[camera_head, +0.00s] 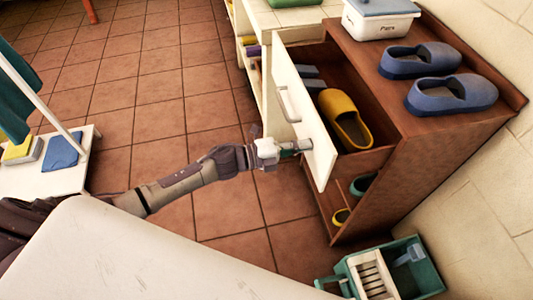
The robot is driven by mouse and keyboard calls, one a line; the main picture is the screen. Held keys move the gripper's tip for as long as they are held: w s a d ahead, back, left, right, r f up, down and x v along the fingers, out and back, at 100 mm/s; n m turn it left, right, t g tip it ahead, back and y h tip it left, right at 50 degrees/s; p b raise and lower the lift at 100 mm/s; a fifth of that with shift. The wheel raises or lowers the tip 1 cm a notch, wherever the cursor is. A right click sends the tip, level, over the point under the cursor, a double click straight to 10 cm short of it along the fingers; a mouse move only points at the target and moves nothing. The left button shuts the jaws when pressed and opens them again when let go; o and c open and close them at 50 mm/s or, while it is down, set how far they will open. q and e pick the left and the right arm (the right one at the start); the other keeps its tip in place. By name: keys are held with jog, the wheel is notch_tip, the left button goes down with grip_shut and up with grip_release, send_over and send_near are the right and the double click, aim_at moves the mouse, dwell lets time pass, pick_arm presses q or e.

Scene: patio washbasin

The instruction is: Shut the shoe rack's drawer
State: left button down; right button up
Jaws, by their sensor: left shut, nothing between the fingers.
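The shoe rack (405,165) is a brown wooden cabinet at the right. Its drawer (301,117) has a white front and stands pulled out to the left. A yellow shoe (345,118) and grey footwear (312,80) lie in it. A pale bar handle (288,104) is on the front's outer face. My left gripper (300,145) is shut and empty, its tips at the lower near part of the drawer front, below the handle. It looks to be touching the front, but I cannot be sure. My right gripper is not in view.
Two blue clogs (420,59) and a white box (379,20) stand on the rack's top. A green caddy (408,262) is on the floor at the rack's near end. A white low table (50,170) is at the left. Tiled floor between is clear.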

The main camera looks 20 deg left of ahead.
aim_at(368, 133)
pick_arm(q)
jog(key=b+x, duration=0.4)
jog(key=x, duration=1.3)
jog(key=shift+f, duration=0.1)
jog(key=shift+w+d, duration=0.2)
jog(key=shift+d+r, duration=0.1)
jog(key=shift+r, duration=0.25)
